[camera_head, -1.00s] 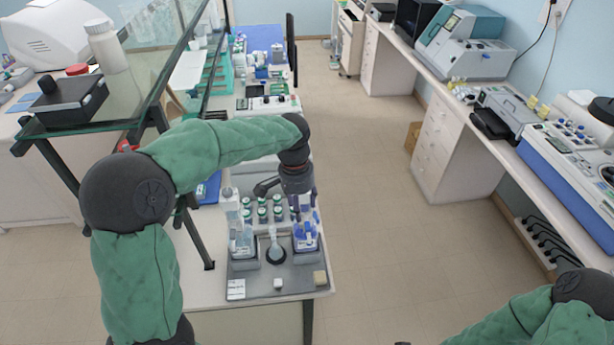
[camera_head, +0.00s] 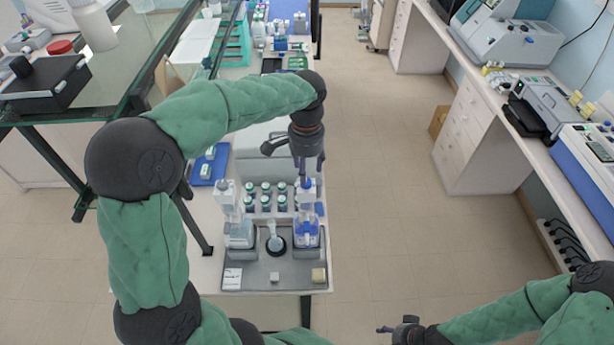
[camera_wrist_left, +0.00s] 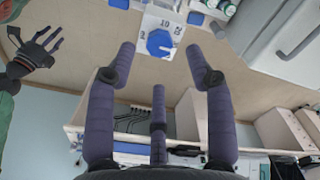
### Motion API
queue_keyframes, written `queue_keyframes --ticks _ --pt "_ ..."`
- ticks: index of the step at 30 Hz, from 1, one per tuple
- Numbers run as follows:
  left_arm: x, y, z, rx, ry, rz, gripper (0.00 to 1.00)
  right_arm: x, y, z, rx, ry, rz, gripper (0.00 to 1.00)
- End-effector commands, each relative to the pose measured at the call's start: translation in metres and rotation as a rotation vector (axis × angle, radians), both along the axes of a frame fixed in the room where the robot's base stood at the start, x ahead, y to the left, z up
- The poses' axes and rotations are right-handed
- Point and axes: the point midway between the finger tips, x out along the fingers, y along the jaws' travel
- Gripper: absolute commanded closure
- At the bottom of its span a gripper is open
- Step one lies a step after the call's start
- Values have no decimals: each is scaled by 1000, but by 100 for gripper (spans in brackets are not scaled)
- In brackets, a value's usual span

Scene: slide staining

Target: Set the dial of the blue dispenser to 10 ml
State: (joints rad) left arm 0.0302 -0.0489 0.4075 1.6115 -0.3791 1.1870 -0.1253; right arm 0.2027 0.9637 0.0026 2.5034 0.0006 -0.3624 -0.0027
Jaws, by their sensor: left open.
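The blue dispenser (camera_head: 307,232) stands upright in the right holder of the grey tray, with its blue-labelled bottle and blue top. My left gripper (camera_head: 308,172) hangs just above it, fingers pointing down. In the left wrist view the blue dial (camera_wrist_left: 159,42) sits on a white plate marked with numbers, 10 among them. Its exact setting is too small to read. My left gripper (camera_wrist_left: 161,50) is open, with its fingertips on either side of the dial in that picture and nothing between them. My right gripper (camera_head: 388,330) is low and away from the tray; its fingers look spread in the left wrist view (camera_wrist_left: 38,48).
A glass shelf (camera_head: 130,90) rises at the left. Floor right of the bench is clear.

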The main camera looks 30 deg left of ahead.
Motion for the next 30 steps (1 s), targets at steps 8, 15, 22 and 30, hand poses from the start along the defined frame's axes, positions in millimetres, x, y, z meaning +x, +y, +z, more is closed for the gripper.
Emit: queue_keyframes --ticks 8,15,22,30 --pt "0 0 -37 -1 1 1 47 0 0 2 0 0 0 48" --pt "0 0 -46 0 0 0 47 0 0 2 0 0 0 48" --pt "0 0 -45 0 0 0 58 0 0 2 0 0 0 48" --pt "0 0 -45 0 0 0 100 0 0 2 0 0 0 48"
